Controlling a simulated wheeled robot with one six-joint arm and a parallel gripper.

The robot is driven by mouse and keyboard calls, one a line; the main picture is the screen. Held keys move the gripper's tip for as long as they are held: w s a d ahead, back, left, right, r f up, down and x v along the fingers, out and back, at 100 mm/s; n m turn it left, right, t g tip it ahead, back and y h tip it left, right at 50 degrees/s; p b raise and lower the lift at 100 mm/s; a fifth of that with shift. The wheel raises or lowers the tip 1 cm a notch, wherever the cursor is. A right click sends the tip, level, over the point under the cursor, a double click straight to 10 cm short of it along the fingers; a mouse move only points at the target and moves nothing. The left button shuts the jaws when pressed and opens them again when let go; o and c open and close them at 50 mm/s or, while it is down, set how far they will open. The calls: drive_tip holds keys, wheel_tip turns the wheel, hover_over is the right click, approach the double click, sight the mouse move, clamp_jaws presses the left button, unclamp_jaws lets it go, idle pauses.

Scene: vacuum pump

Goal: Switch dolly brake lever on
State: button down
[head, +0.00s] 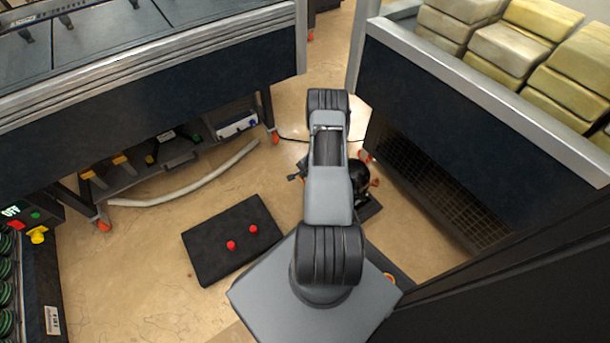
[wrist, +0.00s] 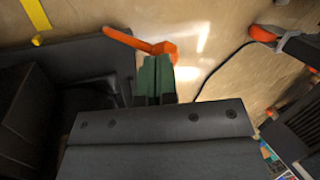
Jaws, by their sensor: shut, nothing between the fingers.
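An orange lever (wrist: 130,41) shows at the top centre of the wrist view, at the edge of a dark dolly (wrist: 80,50). It looks like the dolly brake lever. My gripper (wrist: 156,60) has green fingers, shut and empty, with their tips right at the lever's thicker right end. I cannot tell whether they touch it. In the head view my arm covers most of the pump and dolly. A black rounded pump part (head: 358,178) and a dark dolly corner (head: 370,210) show to its right. My gripper is hidden in that view.
A dark bench (head: 180,95) stands at left and a dark cart (head: 470,130) with yellowish blocks at right. A black cable (wrist: 225,68) and an orange caster (wrist: 262,34) lie right of my fingers.

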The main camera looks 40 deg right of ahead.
drive_tip(key=shift+d, duration=0.3)
drive_tip(key=shift+s, duration=0.1)
drive_tip(key=s+a+p+v, duration=0.1)
drive_tip(key=p+v, duration=0.1)
drive_tip(key=v, duration=0.8)
drive_tip(key=shift+s+d+p, duration=0.2)
drive_tip(key=shift+s+p, duration=0.05)
drive_tip(key=shift+p, duration=0.1)
